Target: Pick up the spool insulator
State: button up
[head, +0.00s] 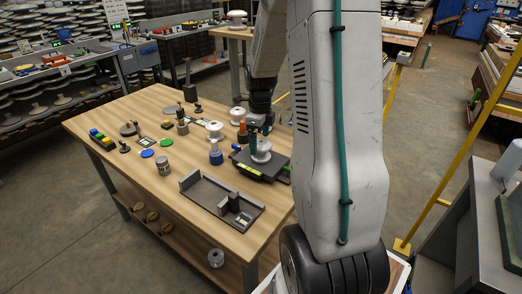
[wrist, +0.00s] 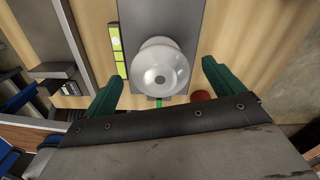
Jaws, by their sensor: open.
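A glossy white spool insulator (wrist: 160,66) stands on a dark grey plate (wrist: 158,14) in the wrist view, seen from above with its round top facing the camera. It also shows in the head view (head: 261,152) on the dark plate (head: 243,158) near the table's right side. My gripper (wrist: 163,74) is open, its two green fingers spread left and right of the spool with a visible gap on each side. In the head view my gripper (head: 260,134) hangs close above the spool. How far the fingertips are above the plate I cannot tell.
A green level (wrist: 117,50) lies left of the spool. A grey angled fixture (head: 222,196) sits at the table's front.

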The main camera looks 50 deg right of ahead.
aim_at(261, 141)
notch_tip(261, 141, down, 4)
jog(key=shift+s+f, duration=0.15)
jog(key=shift+f, duration=0.1)
jog(key=shift+c, duration=0.3)
jog(key=c, duration=1.3)
jog(key=shift+r, duration=0.1)
